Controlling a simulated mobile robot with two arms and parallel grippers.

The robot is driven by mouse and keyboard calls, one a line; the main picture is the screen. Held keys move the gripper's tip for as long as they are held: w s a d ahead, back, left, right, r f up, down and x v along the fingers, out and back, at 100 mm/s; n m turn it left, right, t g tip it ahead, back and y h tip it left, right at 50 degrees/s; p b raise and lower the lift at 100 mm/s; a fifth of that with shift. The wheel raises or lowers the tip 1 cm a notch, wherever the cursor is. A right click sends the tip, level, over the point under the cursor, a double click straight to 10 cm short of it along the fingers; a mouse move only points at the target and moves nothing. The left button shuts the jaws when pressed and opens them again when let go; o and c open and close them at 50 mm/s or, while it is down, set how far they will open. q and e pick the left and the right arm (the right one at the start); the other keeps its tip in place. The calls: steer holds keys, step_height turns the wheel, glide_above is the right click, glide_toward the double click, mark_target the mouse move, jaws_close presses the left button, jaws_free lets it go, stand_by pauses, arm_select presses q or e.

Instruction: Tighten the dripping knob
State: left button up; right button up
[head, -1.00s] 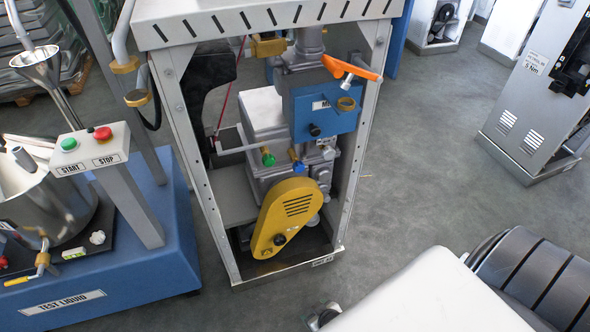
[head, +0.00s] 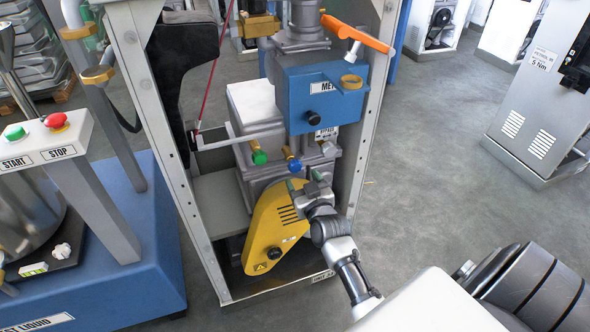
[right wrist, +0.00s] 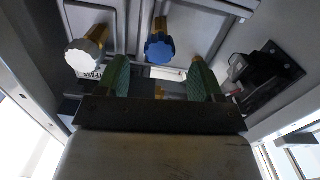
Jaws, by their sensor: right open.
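Three knobs sit on brass stems on the grey valve body inside the frame: a green knob (head: 259,157), a blue knob (head: 294,166) and a white-grey knob (head: 327,148). My right gripper (head: 303,180) is just below the blue knob, in front of the yellow cover. In the right wrist view its green fingers (right wrist: 161,78) are apart and empty. There the blue knob (right wrist: 159,49) shows ahead, in line with the gap between them, and the white knob (right wrist: 88,52) is to the left. No drip is visible on any knob. My left gripper is out of view.
The metal frame posts (head: 169,160) stand either side of the valves. A blue box (head: 320,95) with an orange lever (head: 357,36) is above, and a yellow cover (head: 273,230) is below. A start/stop stand (head: 45,142) is at the left.

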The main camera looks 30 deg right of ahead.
mark_target(296, 170)
steer(key=b+x, duration=0.1)
steer(key=x, duration=0.3)
steer(key=shift+w+f, duration=0.1)
steer(key=shift+w, duration=0.25)
steer(key=shift+w+d, duration=0.2)
steer(key=shift+w, duration=0.5)
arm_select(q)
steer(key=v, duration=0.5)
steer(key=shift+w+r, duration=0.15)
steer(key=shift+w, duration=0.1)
arm_select(e)
steer(key=shift+c, duration=0.2)
steer(key=c, duration=0.9)
steer(key=m+p, duration=0.2)
steer(key=m, duration=0.4)
steer(key=shift+a+p, duration=0.1)
steer(key=shift+p, duration=0.2)
steer(key=shift+o, duration=0.2)
steer(key=m, duration=0.3)
steer(key=shift+m, duration=0.3)
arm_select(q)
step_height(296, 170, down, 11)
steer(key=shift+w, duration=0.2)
